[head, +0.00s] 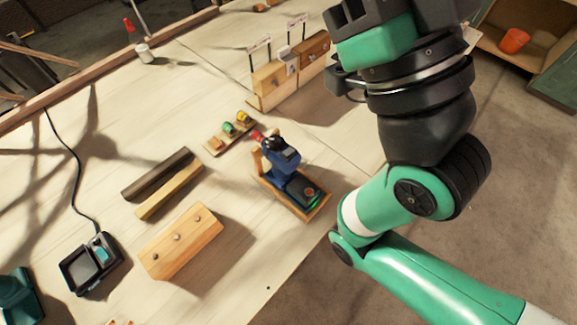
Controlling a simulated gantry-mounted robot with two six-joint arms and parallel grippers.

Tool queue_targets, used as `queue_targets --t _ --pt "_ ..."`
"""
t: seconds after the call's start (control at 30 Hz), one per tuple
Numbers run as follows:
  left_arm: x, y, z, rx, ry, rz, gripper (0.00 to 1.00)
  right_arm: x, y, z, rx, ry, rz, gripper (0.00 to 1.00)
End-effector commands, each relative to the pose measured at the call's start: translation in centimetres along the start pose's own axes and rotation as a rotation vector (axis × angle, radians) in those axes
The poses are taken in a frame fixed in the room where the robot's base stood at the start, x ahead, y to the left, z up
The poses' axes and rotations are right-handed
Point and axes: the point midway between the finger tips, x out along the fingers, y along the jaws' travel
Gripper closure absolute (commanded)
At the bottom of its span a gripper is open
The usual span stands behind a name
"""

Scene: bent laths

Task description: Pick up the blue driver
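The blue driver (283,160) stands upright, blue and black, in a wooden holder (264,184) near the right edge of the workbench. Its base is dark with a green edge, and a red tip shows at its upper left. My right arm comes in from the lower right, bends, and rises to the top edge of the picture, to the right of the driver and apart from it. No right gripper fingertips show. My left gripper is not in view.
Near the driver are a small wooden rack (217,144) with coloured pieces, a dark lath (155,174), a pale lath (170,190) and a pegged wooden block (182,242). A black charger-like device (90,264) lies lower left. Bench space (250,265) below the holder is clear.

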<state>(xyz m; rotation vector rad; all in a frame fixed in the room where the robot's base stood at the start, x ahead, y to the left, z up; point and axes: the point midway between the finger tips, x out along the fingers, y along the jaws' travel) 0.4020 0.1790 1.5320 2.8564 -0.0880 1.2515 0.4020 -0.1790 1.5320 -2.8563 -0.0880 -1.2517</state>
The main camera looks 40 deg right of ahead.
Motion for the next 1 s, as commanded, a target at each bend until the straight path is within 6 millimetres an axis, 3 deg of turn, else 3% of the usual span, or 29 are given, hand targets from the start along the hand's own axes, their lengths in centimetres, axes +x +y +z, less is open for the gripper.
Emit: queue_targets --t 0.2,0.73,1.0 --pt "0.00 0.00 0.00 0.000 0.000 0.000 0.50 0.00 0.00 0.00 0.000 0.000 0.000 0.98" --pt "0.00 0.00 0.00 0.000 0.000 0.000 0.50 0.00 0.00 0.00 0.000 0.000 0.000 0.03" --pt "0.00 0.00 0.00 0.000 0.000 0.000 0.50 0.00 0.01 0.00 0.015 0.000 0.000 0.00"
